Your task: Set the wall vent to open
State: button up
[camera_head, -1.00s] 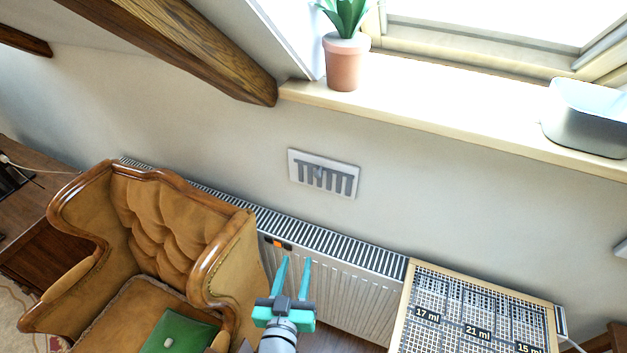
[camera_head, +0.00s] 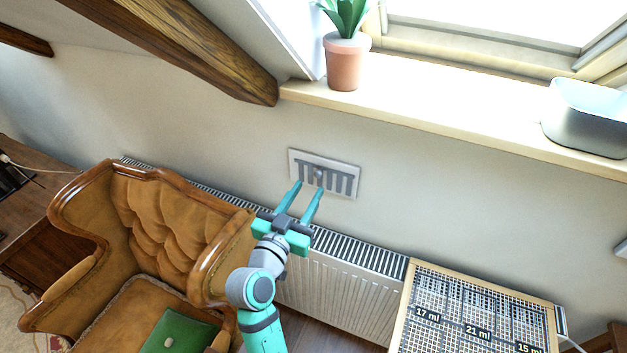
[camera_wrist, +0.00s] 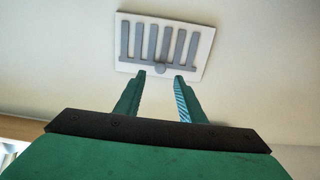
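The wall vent (camera_head: 324,174) is a white rectangular plate with several grey vertical slats, set in the wall below the window sill. It also shows in the wrist view (camera_wrist: 207,38), where a small round knob (camera_wrist: 160,68) sits at the slats' edge nearest my gripper. In the head view the knob (camera_head: 319,174) is small. My gripper (camera_head: 307,187) is open and empty, with its two teal fingers pointing at the vent. In the wrist view, my gripper (camera_wrist: 160,76) has its fingertips on either side of the knob's line. I cannot tell whether they touch the plate.
A white radiator (camera_head: 335,290) runs along the wall below the vent. A tufted brown armchair (camera_head: 160,225) stands at left, and a grid-topped table (camera_head: 470,310) at right. A potted plant (camera_head: 346,62) and a grey bin (camera_head: 585,118) stand on the sill (camera_head: 440,105).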

aim_at(317, 175)
jog(key=shift+x, duration=2.65)
jog(key=shift+c, duration=0.6)
